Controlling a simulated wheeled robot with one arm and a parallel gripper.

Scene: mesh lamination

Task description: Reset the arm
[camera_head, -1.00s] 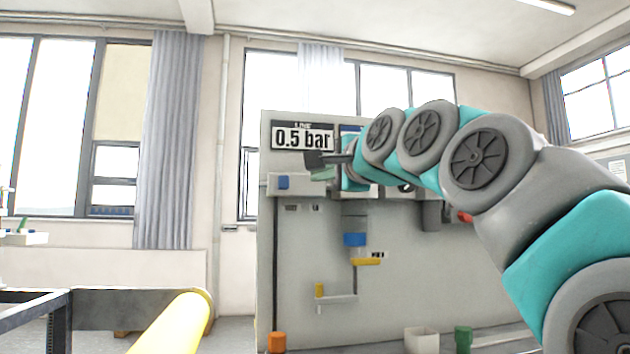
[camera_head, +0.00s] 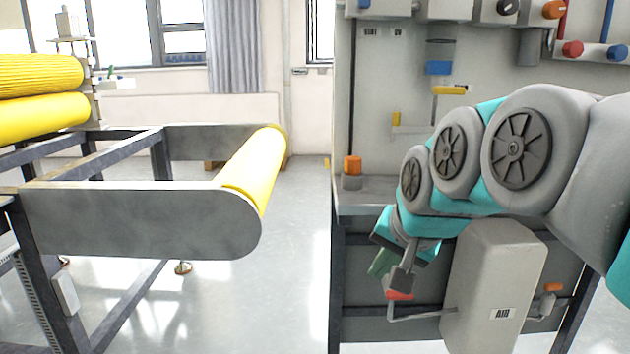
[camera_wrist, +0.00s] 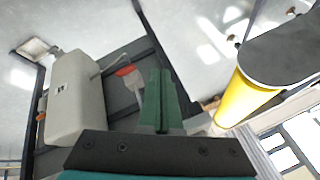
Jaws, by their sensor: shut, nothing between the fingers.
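My gripper (camera_head: 381,264) hangs low in front of the dark lower part of the panel stand, left of the grey AIR box (camera_head: 495,285). Its two green fingers also show in the wrist view (camera_wrist: 159,82), side by side, shut and empty. My teal and grey arm reaches in from the right and bends down to it. A red handle (camera_head: 400,296) on the pipe from the AIR box sits just below the gripper in the head view. In the wrist view the red handle (camera_wrist: 125,71) lies left of the fingertips; contact cannot be told.
The panel (camera_head: 385,85) with knobs and valves stands behind my arm; an orange cap (camera_head: 352,165) sits at its left. A machine frame (camera_head: 140,220) with yellow rollers (camera_head: 255,170) stands at the left. Open floor (camera_head: 290,280) lies between them.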

